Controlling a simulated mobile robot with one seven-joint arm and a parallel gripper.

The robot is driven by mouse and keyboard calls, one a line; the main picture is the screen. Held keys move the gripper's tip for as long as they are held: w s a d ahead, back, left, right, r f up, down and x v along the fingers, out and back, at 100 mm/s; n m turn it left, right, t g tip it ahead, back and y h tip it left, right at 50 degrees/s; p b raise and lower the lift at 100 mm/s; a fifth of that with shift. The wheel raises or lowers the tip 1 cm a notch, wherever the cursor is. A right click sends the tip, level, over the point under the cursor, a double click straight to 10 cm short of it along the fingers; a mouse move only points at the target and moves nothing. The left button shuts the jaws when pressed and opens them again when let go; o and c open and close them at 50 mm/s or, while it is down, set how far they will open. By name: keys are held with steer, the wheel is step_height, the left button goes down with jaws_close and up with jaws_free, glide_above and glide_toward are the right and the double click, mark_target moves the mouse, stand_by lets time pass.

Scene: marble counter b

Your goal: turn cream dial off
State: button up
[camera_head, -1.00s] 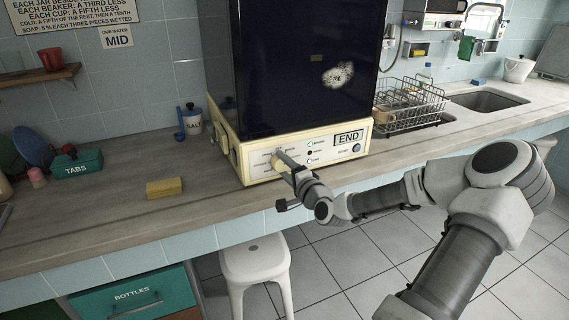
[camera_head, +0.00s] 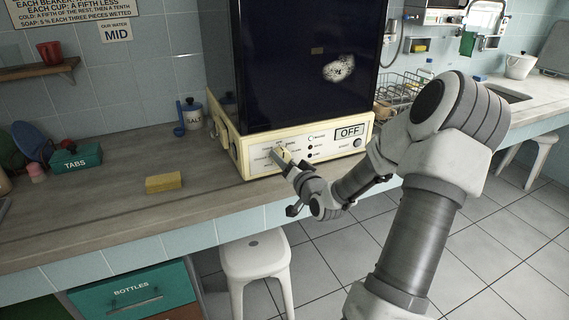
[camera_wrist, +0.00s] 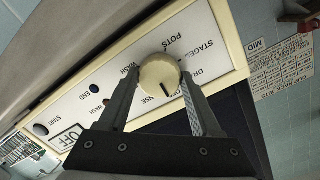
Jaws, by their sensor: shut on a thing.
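The cream dial (camera_wrist: 157,70) sits on the cream front panel (camera_head: 246,160) of a dark-fronted machine (camera_head: 305,60). My gripper (camera_wrist: 160,78) has a finger on each side of the dial and is shut on it. In the head view my gripper (camera_head: 282,156) is at the left part of the panel and hides most of the dial. A dark mark on the dial points toward the picture's bottom in the wrist view. Printed words, including WASH, POTS and STAGES, surround it. The display (camera_head: 349,132) reads OFF; it also shows in the wrist view (camera_wrist: 68,137).
A START button (camera_head: 357,143) and small lamps are right of the dial. A yellow sponge (camera_head: 163,182), a green TABS box (camera_head: 76,158) and a SALT jar (camera_head: 193,117) stand on the counter to the left. A white stool (camera_head: 257,257) is below. A dish rack (camera_head: 401,92) stands right.

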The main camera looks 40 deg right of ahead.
steer(key=shift+n, duration=0.4)
steer(key=o, duration=1.4)
steer(key=shift+c, duration=0.2)
steer(key=p+v, duration=1.3)
steer(key=v, duration=0.4)
steer(key=shift+s+p, duration=0.2)
steer(key=shift+p, duration=0.1)
steer(key=shift+a, duration=0.1)
